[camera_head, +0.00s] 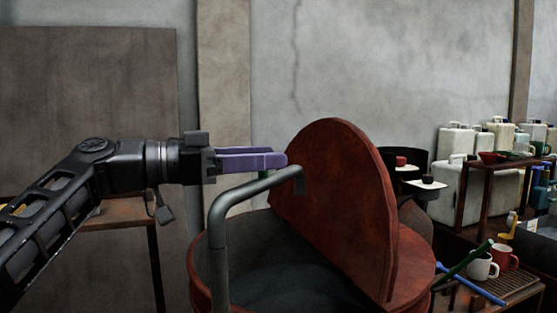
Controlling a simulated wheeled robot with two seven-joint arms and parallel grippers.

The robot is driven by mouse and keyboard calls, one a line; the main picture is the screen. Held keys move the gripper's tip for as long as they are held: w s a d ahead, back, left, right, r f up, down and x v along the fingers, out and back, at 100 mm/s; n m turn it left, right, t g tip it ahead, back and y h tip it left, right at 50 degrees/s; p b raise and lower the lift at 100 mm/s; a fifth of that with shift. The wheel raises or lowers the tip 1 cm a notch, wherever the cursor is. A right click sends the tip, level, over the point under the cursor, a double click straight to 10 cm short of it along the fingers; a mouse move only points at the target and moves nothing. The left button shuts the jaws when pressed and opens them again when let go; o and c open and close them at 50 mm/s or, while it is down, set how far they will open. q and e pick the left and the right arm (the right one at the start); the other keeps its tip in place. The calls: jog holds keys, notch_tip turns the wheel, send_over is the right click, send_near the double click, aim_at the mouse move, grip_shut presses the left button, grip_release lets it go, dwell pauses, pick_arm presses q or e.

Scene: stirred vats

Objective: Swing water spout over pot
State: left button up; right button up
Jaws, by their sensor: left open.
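The water spout (222,205) is a grey bent pipe that rises at the near left side of the red pot (201,270). Its upper arm slants up to the right, and its short down-turned end shows in front of the pot's raised red lid (345,200). In this view the end lies above the pot's dark opening; its exact depth is hard to judge. My left gripper (285,158) has purple fingers, is open and points right, just above the spout's upper arm. I cannot tell whether they touch. My right gripper is not in view.
A brown table (122,213) stands behind my left arm. To the right are a rack with a white mug (482,267) and a red mug (505,258), a green stick (465,262), and pale canisters (457,143) against the wall. Clear air lies above the spout.

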pick_arm(q)
jog(key=shift+v, duration=2.2)
